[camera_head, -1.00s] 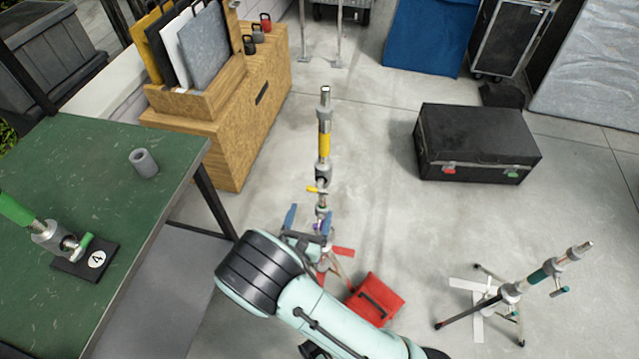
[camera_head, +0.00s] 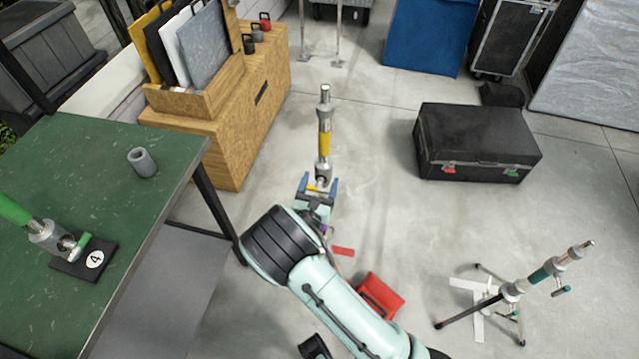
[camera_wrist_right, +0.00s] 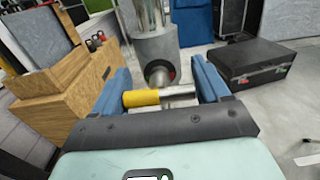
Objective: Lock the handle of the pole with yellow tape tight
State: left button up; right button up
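The pole with yellow tape (camera_head: 324,142) stands upright on the floor in the middle of the head view. Its handle (camera_head: 314,188) is a short crossbar below a grey collar, with a yellow end; in the right wrist view the handle (camera_wrist_right: 142,98) lies crosswise between my fingers. My right gripper (camera_head: 319,184) is open, its blue fingers on either side of the handle; it also shows in the right wrist view (camera_wrist_right: 163,86). The handle's ends lie close to the fingers; I cannot tell whether they touch. The pole's lower part is hidden behind my right arm. My left gripper is out of view.
A green table (camera_head: 120,215) with a grey cylinder and a green-taped pole is at left. A wooden cabinet (camera_head: 225,150) stands behind it. A red box (camera_head: 381,297) lies near my arm. A black case (camera_head: 475,145) and teal-taped stand (camera_head: 540,275) are at right.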

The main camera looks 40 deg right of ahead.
jog(key=c, duration=0.6)
jog(key=shift+r+n+p, duration=0.2)
jog(key=shift+n+p, duration=0.3)
jog(key=shift+p, duration=0.55)
jog(key=shift+c, duration=0.2)
jog(key=shift+f+n+p, duration=0.1)
jog(key=shift+n+p, duration=0.4)
jog(key=o, duration=1.1)
jog(key=shift+c, duration=0.2)
